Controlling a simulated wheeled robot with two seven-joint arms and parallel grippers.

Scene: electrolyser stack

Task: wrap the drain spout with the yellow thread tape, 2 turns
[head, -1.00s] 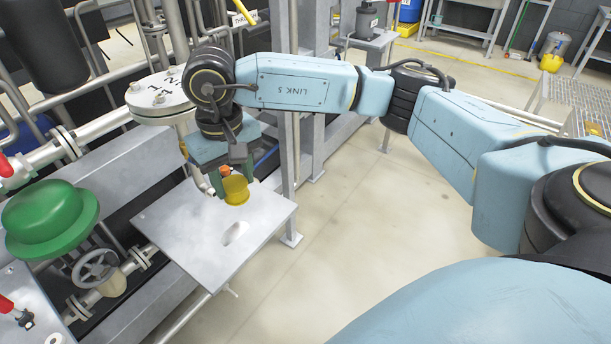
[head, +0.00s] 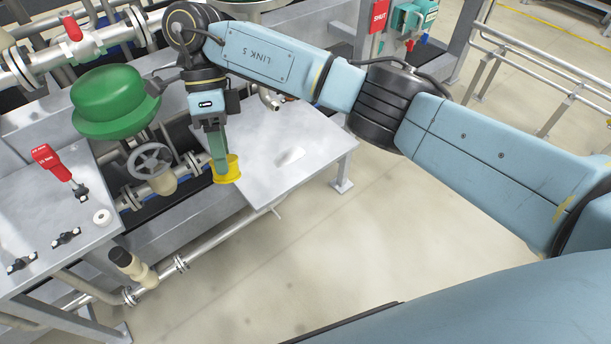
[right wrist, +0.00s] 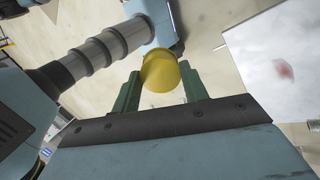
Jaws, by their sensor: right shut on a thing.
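The yellow thread tape (head: 228,172) is a short, wide roll. My right gripper (head: 222,160) points down, shut on the roll, and holds it by the left part of the grey metal plate (head: 262,172). In the right wrist view the yellow roll (right wrist: 161,72) sits between the two green fingers of the right gripper (right wrist: 162,88). A short bent metal pipe (head: 271,99), which looks like the drain spout, shows at the plate's back edge. It is apart from the roll, behind and right of it. I cannot tell whether tape is on it. My left gripper is not in view.
A green domed valve (head: 115,100) and a grey handwheel (head: 150,160) stand left of my right gripper. A bench (head: 50,225) with a red-tagged handle (head: 55,163) is at the left. A SHUT sign (head: 379,15) hangs at the back. The floor on the right is open.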

